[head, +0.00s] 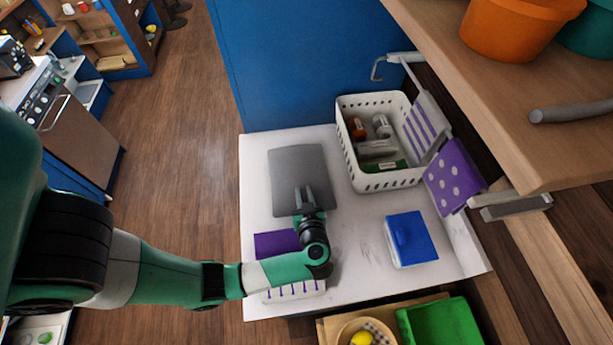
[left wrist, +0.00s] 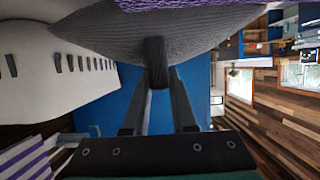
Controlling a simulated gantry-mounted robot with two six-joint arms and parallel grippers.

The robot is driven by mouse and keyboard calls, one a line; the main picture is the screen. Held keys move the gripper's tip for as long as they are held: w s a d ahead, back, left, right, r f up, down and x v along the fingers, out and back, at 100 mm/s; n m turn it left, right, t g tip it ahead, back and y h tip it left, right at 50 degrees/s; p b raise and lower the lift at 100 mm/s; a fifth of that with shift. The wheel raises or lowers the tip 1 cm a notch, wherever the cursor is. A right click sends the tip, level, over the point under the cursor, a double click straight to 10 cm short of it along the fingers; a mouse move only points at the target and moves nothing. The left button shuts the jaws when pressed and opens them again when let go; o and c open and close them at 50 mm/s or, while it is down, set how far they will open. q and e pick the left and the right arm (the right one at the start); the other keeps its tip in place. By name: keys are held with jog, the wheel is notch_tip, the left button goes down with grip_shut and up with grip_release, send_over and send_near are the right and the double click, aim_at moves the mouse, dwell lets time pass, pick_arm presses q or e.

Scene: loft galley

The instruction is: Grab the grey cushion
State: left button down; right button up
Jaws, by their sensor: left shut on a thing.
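The grey cushion (head: 298,165) is over the white surface in the head view. My left gripper (head: 304,193) is at its near edge and shut on it. In the left wrist view the ribbed grey cushion (left wrist: 110,42) fills the top middle, and the fingers (left wrist: 157,80) of my left gripper meet its edge. I cannot tell whether the cushion touches the surface or hangs just above it. My right gripper is not in view.
On the white surface (head: 350,275) lie a purple cloth (head: 272,244) and a blue box-like item (head: 411,238). A white basket (head: 390,182) with small items stands behind right. Cloths hang on a rail beside it. A wooden shelf (head: 480,100) overhangs at right.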

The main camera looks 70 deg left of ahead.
pick_arm(q)
jog(key=shift+r, duration=0.1)
dwell(0.7)
jog(key=r+p, duration=0.1)
jog(key=r, duration=0.1)
jog(key=d+r+p, duration=0.1)
jog(key=r, duration=0.1)
jog(key=d+r+p, duration=0.1)
jog(key=r, duration=0.1)
jog(key=shift+s+r, duration=0.15)
jog(key=shift+s, duration=0.25)
jog(key=s+d+r+p, duration=0.5)
jog(key=d+r+p, duration=0.1)
jog(key=d+p, duration=0.4)
jog(key=shift+s+d+r+p, duration=0.2)
jog(key=shift+d+r+p, duration=0.1)
